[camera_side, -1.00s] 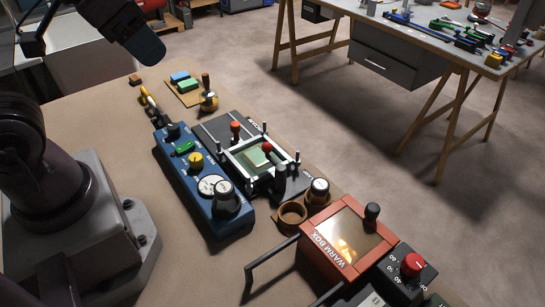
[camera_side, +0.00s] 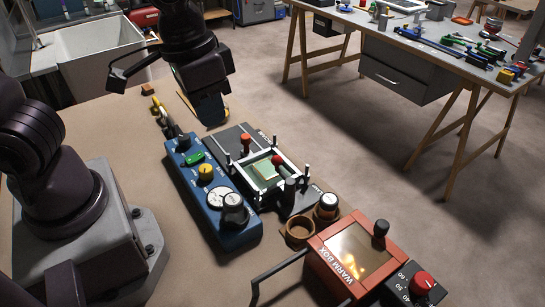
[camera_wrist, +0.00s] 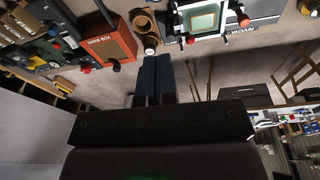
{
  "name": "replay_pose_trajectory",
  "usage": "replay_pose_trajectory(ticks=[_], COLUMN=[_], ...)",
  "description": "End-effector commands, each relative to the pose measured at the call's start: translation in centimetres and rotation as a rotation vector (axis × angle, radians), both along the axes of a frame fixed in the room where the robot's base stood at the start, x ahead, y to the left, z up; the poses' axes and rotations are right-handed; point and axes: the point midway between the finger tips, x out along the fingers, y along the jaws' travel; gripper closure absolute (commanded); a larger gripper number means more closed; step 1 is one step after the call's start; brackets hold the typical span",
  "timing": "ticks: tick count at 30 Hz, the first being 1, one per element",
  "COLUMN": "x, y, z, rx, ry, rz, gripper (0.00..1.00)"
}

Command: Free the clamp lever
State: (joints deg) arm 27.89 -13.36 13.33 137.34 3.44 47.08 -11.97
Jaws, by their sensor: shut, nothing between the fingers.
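A clamp fixture on a dark grey base (camera_side: 236,141) has a white square frame (camera_side: 252,189) around a green plate (camera_side: 264,172). I cannot tell for sure which is the clamp lever. The frame also shows at the top of the wrist view (camera_wrist: 178,20), with a red knob (camera_wrist: 243,20) beside it. My gripper (camera_side: 211,121) points down behind the blue box, apart from the fixture. Its fingers (camera_wrist: 157,60) are together and empty in the wrist view.
A blue control box (camera_side: 187,178) stands left of the fixture. A brown ring (camera_side: 299,234), a silver-topped knob (camera_side: 327,206) and a red warm box (camera_side: 322,262) stand in front. Bare bench lies left of the blue box.

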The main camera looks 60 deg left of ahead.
Motion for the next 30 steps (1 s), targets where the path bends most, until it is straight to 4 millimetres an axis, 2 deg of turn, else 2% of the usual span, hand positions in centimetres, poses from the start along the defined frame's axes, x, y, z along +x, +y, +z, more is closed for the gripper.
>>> replay_pose_trajectory(ticks=[3, 9, 13, 18, 30], x=[1.6, 4.9, 6.7, 7.2, 7.2], y=[-1.2, -1.7, -1.1, -1.2, -1.2], z=[-2.8, -6.4, -6.3, -6.1, -6.2], rx=[0.051, 0.130, 0.102, 0.061, 0.057], ry=[0.051, 0.020, -0.043, -0.075, -0.075], rz=[0.093, 0.373, 0.564, 0.678, 0.701], gripper=[1.00, 1.00, 1.00, 1.00, 1.00])
